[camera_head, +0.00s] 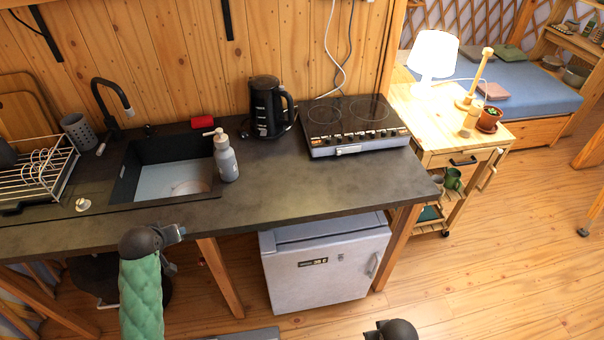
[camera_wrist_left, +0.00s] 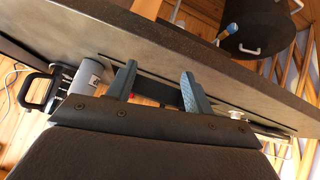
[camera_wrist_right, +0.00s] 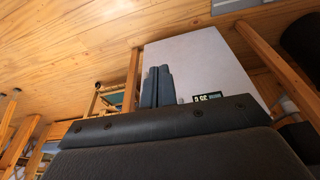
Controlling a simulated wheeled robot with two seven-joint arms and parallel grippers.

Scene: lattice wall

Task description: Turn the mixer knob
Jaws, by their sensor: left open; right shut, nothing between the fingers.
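A black mixer tap (camera_head: 113,108) with a curved spout stands behind the sink at the left; a short pale-tipped lever (camera_head: 101,149) is near its base. A small white round knob (camera_head: 82,204) sits on the counter left of the sink; a similar white piece shows in the left wrist view (camera_wrist_left: 236,115). I cannot tell which is the mixer knob. My left gripper (camera_wrist_left: 158,71) is open and empty by the counter's front edge, apart from tap and knob. My right gripper (camera_wrist_right: 157,72) is shut and empty, low, facing the small fridge (camera_wrist_right: 205,65).
The sink (camera_head: 165,175) is set in the dark counter (camera_head: 290,185). A soap bottle (camera_head: 225,157) stands at its right edge, with a black kettle (camera_head: 266,108) and hob (camera_head: 350,125) farther right. A dish rack (camera_head: 45,175) stands at the left. A black bin (camera_wrist_left: 262,30) is under the counter.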

